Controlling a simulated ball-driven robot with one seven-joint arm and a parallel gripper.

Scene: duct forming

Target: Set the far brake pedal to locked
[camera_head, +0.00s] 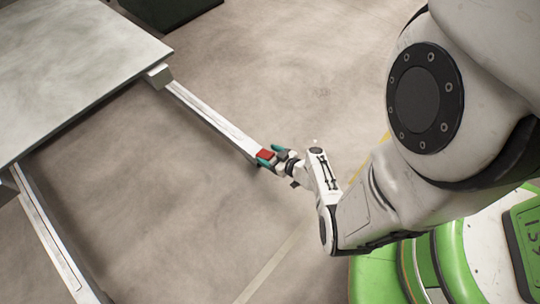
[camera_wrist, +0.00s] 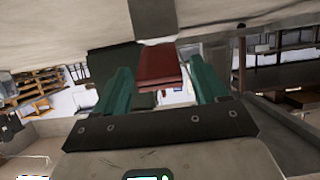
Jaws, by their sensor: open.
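A red brake pedal (camera_head: 265,154) sits at the end of a long pale rail (camera_head: 211,118) that runs out from under the table. In the wrist view the red pedal (camera_wrist: 159,68) shows between the two teal fingers of my gripper (camera_wrist: 158,78). My gripper (camera_head: 271,156) is open, with a finger on either side of the pedal. Gaps seem to show beside the pedal; I cannot tell whether either finger touches it. The pedal's tilt, locked or not, cannot be read at this size.
A large grey table (camera_head: 75,55) fills the upper left. A second pale rail (camera_head: 50,240) runs toward the bottom edge, with no pedal in view on it. The floor (camera_head: 290,60) around the gripper is mostly clear. Wooden pallets (camera_wrist: 38,85) stand in the wrist view's background.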

